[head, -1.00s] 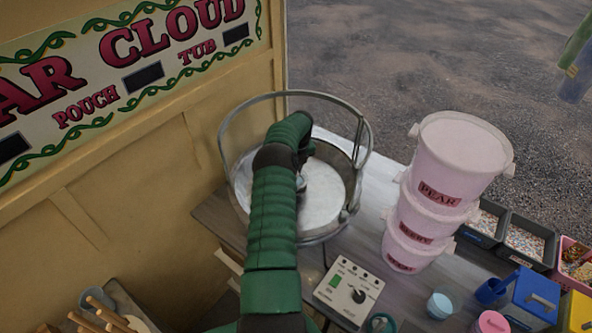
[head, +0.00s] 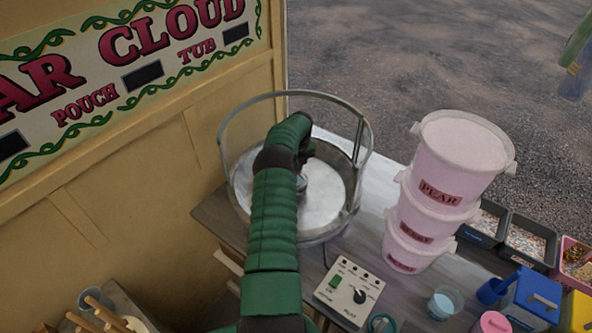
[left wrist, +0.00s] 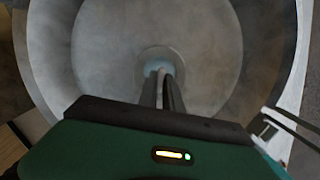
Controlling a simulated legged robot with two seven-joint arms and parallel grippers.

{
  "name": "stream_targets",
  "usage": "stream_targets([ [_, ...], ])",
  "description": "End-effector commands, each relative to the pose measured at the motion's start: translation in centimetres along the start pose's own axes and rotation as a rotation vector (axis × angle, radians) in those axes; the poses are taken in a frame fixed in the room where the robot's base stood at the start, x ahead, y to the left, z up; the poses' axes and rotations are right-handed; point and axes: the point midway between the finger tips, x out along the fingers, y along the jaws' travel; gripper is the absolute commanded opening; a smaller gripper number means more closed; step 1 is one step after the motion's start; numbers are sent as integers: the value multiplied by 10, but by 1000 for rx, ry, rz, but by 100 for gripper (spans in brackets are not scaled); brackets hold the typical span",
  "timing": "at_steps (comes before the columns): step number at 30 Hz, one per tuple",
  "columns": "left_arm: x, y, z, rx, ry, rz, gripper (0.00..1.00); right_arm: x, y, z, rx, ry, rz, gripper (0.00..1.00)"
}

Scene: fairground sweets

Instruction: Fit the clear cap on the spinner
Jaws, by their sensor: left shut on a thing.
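The spinner (left wrist: 145,55) is a grey round hub in the middle of a wide pale metal bowl (head: 325,205). The bowl has a clear, metal-rimmed guard around it. My left gripper (left wrist: 161,80) reaches down over the bowl, its two dark fingers close together above the hub. They are shut on a small, pale bluish see-through piece, the clear cap (left wrist: 158,62), which lines up with the hub in the left wrist view. I cannot tell whether it touches the hub. In the head view my green arm covers most of the hub and cap. My right gripper is out of view.
A control box (head: 349,293) stands in front of the bowl. Stacked pink tubs (head: 440,185) stand close to its right. A tan wall with a sign (head: 130,75) rises at left.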

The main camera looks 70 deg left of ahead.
Motion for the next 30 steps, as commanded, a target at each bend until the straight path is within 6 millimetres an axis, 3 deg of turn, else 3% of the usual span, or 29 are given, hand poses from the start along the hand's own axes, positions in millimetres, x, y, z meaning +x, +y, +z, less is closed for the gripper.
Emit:
stream_targets([
  [13,5,0,1,0,1,1,0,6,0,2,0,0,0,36],
  [14,5,0,1,0,1,1,10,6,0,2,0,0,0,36],
  [19,4,0,1,0,0,1,33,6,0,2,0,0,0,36],
  [26,5,0,1,0,1,1,35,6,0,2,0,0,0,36],
  [30,5,0,1,0,1,1,52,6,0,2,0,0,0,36],
])
